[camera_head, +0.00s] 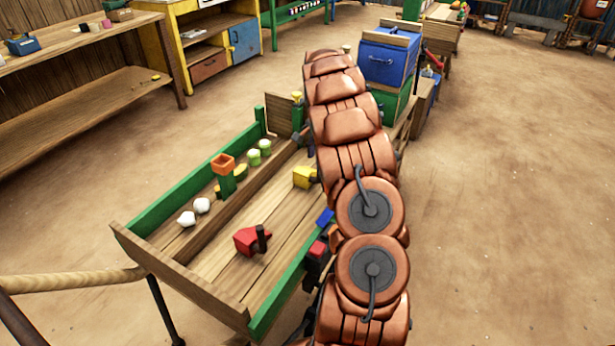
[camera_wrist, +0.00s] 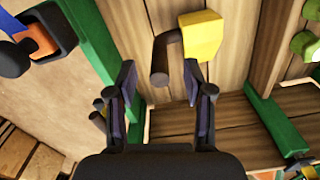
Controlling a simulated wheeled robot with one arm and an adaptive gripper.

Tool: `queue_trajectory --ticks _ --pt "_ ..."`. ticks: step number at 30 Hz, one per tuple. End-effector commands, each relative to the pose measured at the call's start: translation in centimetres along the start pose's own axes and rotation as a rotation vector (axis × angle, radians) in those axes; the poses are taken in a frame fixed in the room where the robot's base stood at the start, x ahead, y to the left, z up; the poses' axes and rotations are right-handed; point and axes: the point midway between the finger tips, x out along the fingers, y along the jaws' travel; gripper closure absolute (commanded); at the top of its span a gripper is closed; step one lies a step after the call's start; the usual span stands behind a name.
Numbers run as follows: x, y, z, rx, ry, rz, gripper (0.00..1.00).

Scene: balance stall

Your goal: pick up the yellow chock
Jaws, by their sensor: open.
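The yellow chock (camera_head: 304,177) sits on the wooden floor of the long tray-like stall (camera_head: 190,288), left of my arm in the head view. In the wrist view the yellow chock (camera_wrist: 203,38) shows at the top, just beyond the fingertips, with its dark brown peg handle (camera_wrist: 160,65) to its left. My gripper (camera_wrist: 160,78) is open, with one finger on each side and the peg's end between or just above the fingertips in the picture. I cannot tell the height gap. In the head view my gripper is mostly hidden by my arm.
A red chock (camera_head: 246,241) with a dark peg lies nearer in the stall. White lumps (camera_head: 187,218), green cylinders (camera_head: 254,157) and an orange-topped green post (camera_head: 225,172) line the left channel. A green rail (camera_head: 280,294) edges the right side. A blue box (camera_head: 385,62) stands behind.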

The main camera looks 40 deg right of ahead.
Motion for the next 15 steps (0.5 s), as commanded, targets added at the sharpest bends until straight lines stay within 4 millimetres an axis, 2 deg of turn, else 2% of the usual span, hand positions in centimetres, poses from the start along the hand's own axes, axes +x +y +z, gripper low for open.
queue_trajectory --ticks 9,15 --pt "3.3 0.2 -1.1 0.000 -0.001 0.001 0.48" --pt "5.0 0.1 -1.0 0.000 0.000 -0.001 0.48"
